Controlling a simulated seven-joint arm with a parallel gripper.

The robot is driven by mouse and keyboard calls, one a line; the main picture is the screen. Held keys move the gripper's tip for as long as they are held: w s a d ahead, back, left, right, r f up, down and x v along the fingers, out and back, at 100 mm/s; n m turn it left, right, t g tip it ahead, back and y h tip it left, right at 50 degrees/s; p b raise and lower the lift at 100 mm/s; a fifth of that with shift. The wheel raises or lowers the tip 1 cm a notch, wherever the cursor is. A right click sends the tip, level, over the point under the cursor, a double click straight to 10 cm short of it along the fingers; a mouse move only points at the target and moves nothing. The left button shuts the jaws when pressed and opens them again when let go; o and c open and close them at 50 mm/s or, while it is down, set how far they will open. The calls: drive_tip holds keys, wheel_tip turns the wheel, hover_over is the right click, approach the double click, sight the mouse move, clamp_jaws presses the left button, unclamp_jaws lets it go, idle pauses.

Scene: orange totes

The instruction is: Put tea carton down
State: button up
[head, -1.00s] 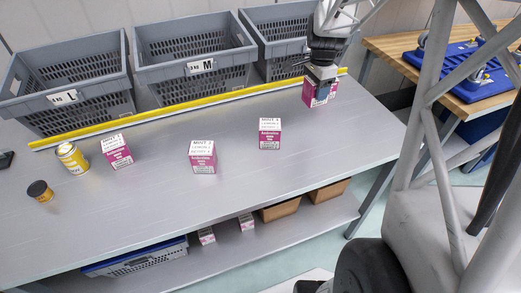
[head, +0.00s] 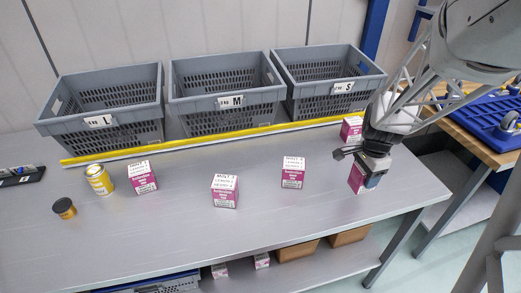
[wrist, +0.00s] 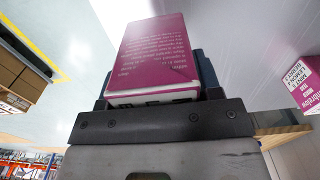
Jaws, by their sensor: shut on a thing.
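My gripper (head: 374,168) is shut on a magenta and white tea carton (head: 356,178) at the right part of the grey table. In the wrist view the held carton (wrist: 155,55) sits between the dark jaws (wrist: 155,105). It looks roughly upright in the head view. I cannot tell whether its base touches the tabletop. Another tea carton (head: 352,129) stands just behind my gripper, by the yellow strip. Three more like it stand on the table: one left (head: 141,178), one in the middle (head: 225,191), one right of middle (head: 293,173).
Grey crates marked L (head: 100,121), M (head: 231,102) and S (head: 343,88) stand along the back, behind a yellow strip (head: 170,147). A yellow can (head: 99,180) and a dark-lidded jar (head: 64,209) stand at the left. The grey table (head: 300,215) is clear in front.

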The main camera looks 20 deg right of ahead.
drive_tip(key=shift+w, duration=0.1)
drive_tip(key=w+d, duration=0.2)
drive_tip(key=w, duration=0.2)
drive_tip(key=w+d+f, duration=0.1)
drive_tip(key=w+d, duration=0.2)
drive_tip(key=w, duration=0.2)
drive_tip(key=w+d, duration=0.3)
drive_tip(key=w, duration=0.1)
drive_tip(key=shift+w+d+f, duration=0.2)
drive_tip(key=shift+w+f, duration=0.05)
drive_tip(key=shift+w, duration=0.05)
drive_tip(key=shift+f, duration=1.75)
drive_tip(key=shift+f, duration=0.1)
drive_tip(key=o, duration=1.1)
drive_tip(key=shift+c, duration=0.2)
